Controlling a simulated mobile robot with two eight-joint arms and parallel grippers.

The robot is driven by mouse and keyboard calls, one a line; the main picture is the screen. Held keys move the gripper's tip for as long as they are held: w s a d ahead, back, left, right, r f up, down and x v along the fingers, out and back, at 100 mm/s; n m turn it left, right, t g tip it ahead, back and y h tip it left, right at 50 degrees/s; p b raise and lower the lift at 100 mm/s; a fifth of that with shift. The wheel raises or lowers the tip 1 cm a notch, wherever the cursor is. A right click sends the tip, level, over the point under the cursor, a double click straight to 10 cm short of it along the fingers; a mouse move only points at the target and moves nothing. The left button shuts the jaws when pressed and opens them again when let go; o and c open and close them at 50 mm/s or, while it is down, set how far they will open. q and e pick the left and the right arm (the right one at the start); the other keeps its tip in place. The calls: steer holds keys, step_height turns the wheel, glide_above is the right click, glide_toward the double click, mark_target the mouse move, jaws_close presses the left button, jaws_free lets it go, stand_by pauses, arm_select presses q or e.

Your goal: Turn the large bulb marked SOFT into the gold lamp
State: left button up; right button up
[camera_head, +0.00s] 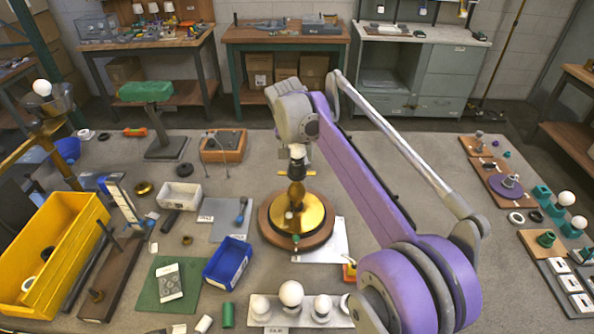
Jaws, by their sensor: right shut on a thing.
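The gold lamp (297,196) stands upright on a round gold plate over a brown wooden disc, near the middle of the table. My right gripper (297,160) is directly above its top, pointing down and shut on a small white thing (298,151), probably the bulb. The wrist and fingers hide most of it. I cannot tell whether it touches the lamp's socket, and no SOFT marking is readable. Several white bulbs (290,293) stand on a pale tray (259,307) at the front, partly behind my right arm. My left gripper is not in view.
A blue bin (228,262) and a white sheet (325,240) lie near the lamp's base. A yellow crate (72,228) and a bulb in a brass fixture (42,87) are at the left. Boards with parts (503,187) line the right.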

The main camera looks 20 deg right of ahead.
steer(key=m+p, duration=0.1)
steer(key=m, duration=0.1)
steer(key=m+g+h, duration=0.1)
steer(key=m, duration=0.2)
steer(key=shift+d+r+g+h+p, duration=0.1)
steer(key=shift+g+h+p, duration=0.2)
steer(key=shift+p, duration=0.1)
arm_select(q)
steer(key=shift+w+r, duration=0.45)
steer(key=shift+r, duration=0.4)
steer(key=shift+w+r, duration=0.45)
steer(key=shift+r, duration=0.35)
arm_select(e)
steer(key=shift+s+m, duration=0.15)
steer(key=shift+m, duration=0.65)
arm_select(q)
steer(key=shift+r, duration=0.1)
arm_select(e)
steer(key=shift+g, duration=0.3)
